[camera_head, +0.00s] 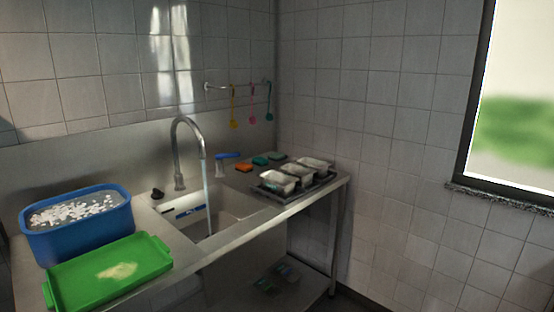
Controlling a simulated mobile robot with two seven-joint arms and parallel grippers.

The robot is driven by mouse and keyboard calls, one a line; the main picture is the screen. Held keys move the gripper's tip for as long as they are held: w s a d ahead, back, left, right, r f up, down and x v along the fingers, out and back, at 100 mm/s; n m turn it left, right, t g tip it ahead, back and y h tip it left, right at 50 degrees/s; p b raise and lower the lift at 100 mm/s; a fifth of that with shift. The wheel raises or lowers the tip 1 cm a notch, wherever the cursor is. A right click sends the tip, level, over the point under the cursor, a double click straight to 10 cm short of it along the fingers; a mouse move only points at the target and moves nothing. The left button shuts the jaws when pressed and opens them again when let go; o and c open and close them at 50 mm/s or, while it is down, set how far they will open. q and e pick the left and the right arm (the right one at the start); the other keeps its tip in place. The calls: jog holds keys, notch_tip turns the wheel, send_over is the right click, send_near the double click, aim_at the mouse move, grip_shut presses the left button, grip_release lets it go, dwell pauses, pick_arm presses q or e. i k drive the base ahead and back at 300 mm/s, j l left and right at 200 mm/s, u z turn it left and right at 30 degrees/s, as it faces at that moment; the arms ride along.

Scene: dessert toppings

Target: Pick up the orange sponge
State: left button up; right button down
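The orange sponge (244,168) is a small flat block lying on the steel counter (330,183), behind the right side of the sink. A green sponge (261,160) lies just right of it, and another green item lies a little further right. A blue-handled item (226,156) is close on its left. Neither of my grippers is in view.
A tap (178,150) runs water into the sink (222,212). A dark tray (322,183) with several white containers stands on the right counter. A blue tub (80,237) with white pieces and a green tray (75,277) stand left. Utensils hang on the wall.

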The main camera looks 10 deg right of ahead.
aim_at(242, 167)
jog(key=u, duration=0.9)
jog(key=l+u, duration=0.25)
jog(key=u, duration=0.15)
jog(key=l+u, duration=0.3)
jog(key=u, duration=0.15)
jog(key=l+u, duration=0.25)
jog(key=u, duration=0.15)
jog(key=k+l+u, duration=0.15)
jog(key=l, duration=0.2)
jog(key=k+l+u, duration=0.35)
jog(key=l, duration=0.3)
jog(key=i, duration=0.05)
